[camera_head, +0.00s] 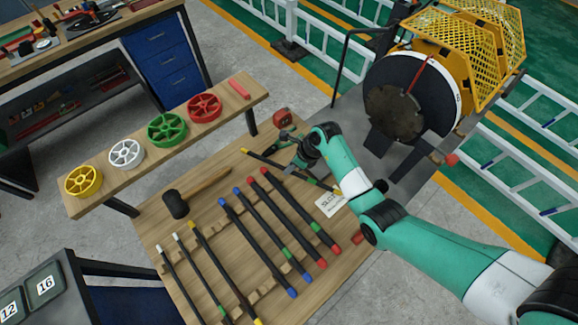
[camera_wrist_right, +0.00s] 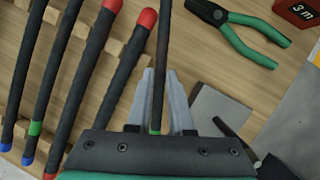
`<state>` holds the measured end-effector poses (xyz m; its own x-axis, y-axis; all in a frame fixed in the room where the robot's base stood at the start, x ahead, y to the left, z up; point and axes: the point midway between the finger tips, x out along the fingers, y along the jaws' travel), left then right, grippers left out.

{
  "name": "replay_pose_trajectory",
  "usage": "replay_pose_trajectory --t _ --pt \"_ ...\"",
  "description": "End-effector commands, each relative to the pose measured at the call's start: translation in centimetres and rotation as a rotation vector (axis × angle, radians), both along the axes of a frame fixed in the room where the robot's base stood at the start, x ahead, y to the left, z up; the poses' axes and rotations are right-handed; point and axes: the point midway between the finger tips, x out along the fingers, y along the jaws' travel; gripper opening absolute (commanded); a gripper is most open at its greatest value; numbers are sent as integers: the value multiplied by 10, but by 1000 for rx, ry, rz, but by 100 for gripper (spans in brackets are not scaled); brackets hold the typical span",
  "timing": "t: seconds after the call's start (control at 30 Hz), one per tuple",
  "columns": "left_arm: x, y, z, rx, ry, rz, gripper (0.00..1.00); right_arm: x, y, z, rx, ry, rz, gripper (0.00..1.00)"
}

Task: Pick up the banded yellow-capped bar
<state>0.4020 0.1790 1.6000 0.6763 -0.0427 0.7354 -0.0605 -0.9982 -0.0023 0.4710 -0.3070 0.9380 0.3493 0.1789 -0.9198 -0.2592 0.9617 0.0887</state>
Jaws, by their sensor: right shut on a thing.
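My right gripper (camera_head: 296,166) is at the far side of the wooden table and is shut on the banded yellow-capped bar (camera_head: 262,158), a dark bar with yellow ends and a green band near its right part. In the right wrist view the bar (camera_wrist_right: 161,50) runs between the two grey fingers (camera_wrist_right: 155,100), with the green band close to the palm; its ends are out of that view. I cannot tell how far it is above the table. Another yellow-capped bar (camera_head: 215,262) lies on the rack. My left gripper is not in view.
Red-capped (camera_head: 290,210), blue-capped (camera_head: 258,240) and white-capped (camera_head: 190,272) bars lie on the rack. Pliers (camera_wrist_right: 245,35) and a red tape measure (camera_head: 283,117) are near my gripper. A mallet (camera_head: 175,204) and a shelf with coloured spools (camera_head: 167,129) are at left.

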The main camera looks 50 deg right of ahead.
Motion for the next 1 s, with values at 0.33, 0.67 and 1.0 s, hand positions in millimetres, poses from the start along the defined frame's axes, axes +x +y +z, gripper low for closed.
replay_pose_trajectory --t 0.33,0.67,1.0 --pt "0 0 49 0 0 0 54 -71 37 69 0 0 2 0" --pt "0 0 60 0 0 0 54 -113 59 87 0 -1 1 0" --pt "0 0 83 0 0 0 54 -115 60 112 0 -3 0 0"
